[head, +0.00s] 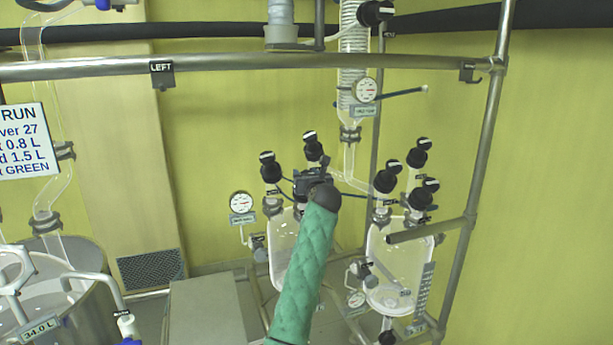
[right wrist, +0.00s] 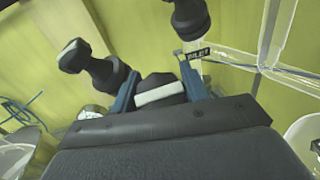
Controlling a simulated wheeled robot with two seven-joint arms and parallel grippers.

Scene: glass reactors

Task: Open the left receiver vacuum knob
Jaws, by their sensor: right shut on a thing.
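The left receiver (head: 284,240) is a clear glass vessel with black, white-barred knobs on top, partly hidden behind my green-sleeved right arm. Its left knob (head: 270,167) and rear knob (head: 313,144) stand free. My right gripper (head: 309,179) is at the top of this receiver. In the right wrist view, its blue fingers (right wrist: 158,88) are on both sides of a black knob with a white bar (right wrist: 160,94), and it is shut on this knob. The knob's label is hidden, so I cannot read whether it says vacuum. My left gripper is not in view.
The right receiver (head: 398,265) with several black knobs stands close by on the right. A gauge (head: 241,203) is at the left. Metal rails (head: 230,67) and a slanted post (head: 481,150) frame the glassware. A neighbouring knob (right wrist: 85,58) is close to the fingers.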

